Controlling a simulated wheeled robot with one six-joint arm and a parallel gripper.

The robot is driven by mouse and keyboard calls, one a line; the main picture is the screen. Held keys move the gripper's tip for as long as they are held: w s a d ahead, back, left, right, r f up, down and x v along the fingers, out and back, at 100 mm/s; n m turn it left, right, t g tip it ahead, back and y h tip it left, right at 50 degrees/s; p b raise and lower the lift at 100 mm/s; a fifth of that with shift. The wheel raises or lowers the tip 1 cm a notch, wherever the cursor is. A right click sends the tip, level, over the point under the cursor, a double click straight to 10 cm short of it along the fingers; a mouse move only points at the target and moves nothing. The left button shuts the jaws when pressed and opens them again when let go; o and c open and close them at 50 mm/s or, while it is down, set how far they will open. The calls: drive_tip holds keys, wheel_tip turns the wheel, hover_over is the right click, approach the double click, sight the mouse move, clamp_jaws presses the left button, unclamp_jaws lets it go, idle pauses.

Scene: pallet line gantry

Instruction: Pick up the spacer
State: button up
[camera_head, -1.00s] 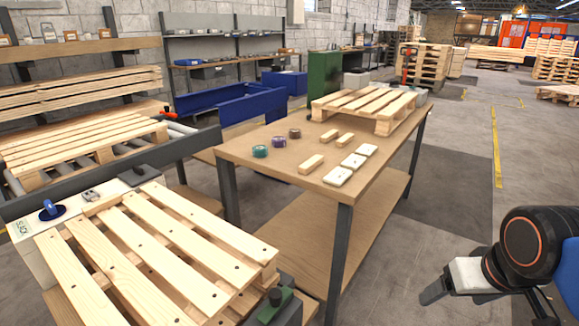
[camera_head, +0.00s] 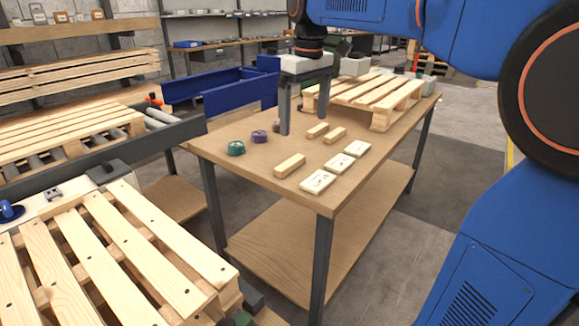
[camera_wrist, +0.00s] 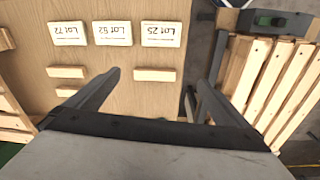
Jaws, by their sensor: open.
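Several light wooden blocks lie on the worktable; I take these to be spacers. The nearest spacer (camera_head: 290,165) lies beside the white cards, with two more (camera_head: 318,130) (camera_head: 335,134) farther back. My gripper (camera_head: 304,112) is open and empty, pointing down over the table's far part. In the wrist view, one spacer (camera_wrist: 154,74) appears between my gripper's open fingers (camera_wrist: 164,74), apart from them. Two other spacers (camera_wrist: 67,72) (camera_wrist: 66,91) lie to the left of the left finger. How high the fingertips are above the tabletop is hard to tell.
The worktable (camera_head: 235,170) also bears three white lot cards (camera_head: 318,182), a green roll (camera_head: 236,148), a purple roll (camera_head: 259,136) and a small pallet (camera_head: 365,92) at the back. A slatted pallet (camera_head: 130,235) stands at front left.

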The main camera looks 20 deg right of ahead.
drive_tip(key=r+n+g, duration=0.1)
drive_tip(key=r, duration=0.1)
hover_over(290, 162)
drive_tip(key=f, duration=1.2)
drive_tip(key=shift+w+f, duration=0.15)
drive_tip(key=shift+w, duration=0.05)
drive_tip(key=shift+s+f, duration=0.15)
drive_tip(key=shift+f, duration=2.55)
drive_tip(key=shift+c, duration=0.6)
drive_tip(key=c, duration=0.6)
drive_tip(key=shift+r, duration=0.15)
